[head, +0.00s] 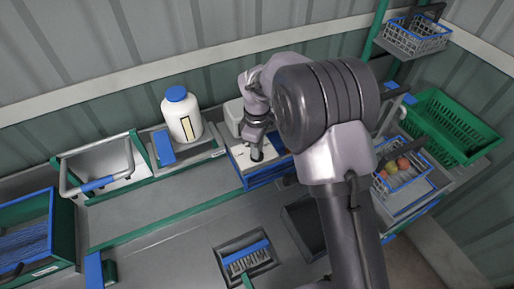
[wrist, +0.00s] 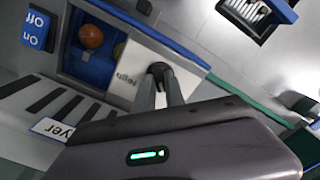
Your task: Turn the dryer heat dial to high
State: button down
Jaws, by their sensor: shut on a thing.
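The dryer (head: 243,156) is a pale box with a blue lower edge, in the middle of the bench in the head view. In the wrist view its white panel (wrist: 128,68) carries upside-down lettering that seems to end in "high". The dark heat dial (wrist: 160,70) stands on that panel, mostly covered by the fingertips. My gripper (head: 257,153) reaches down onto the panel. In the wrist view my gripper (wrist: 161,80) is shut on the dial, its two fingers close together. Which way the dial points is hidden.
A blue On/Off switch (wrist: 36,29) and a blue bay with an orange-red tomato (wrist: 91,36) lie beside the panel. A white bottle with a blue cap (head: 182,116) stands left of the dryer. A brush (head: 246,257) lies in front. Green crate (head: 450,125) at right.

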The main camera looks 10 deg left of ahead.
jog(key=m, duration=0.6)
jog(key=m+b, duration=0.1)
jog(key=m, duration=0.5)
jog(key=shift+m, duration=0.4)
jog(key=m+b, duration=0.1)
jog(key=m, duration=0.2)
jog(key=shift+m, duration=0.3)
jog(key=shift+m+b, duration=0.45)
jog(key=shift+m, duration=1.45)
jog(key=shift+w+r, duration=0.1)
jog(key=c, duration=1.4)
grip_release()
notch_tip(320, 180, up, 17)
jog(key=p, duration=0.4)
jog(key=shift+r, duration=0.15)
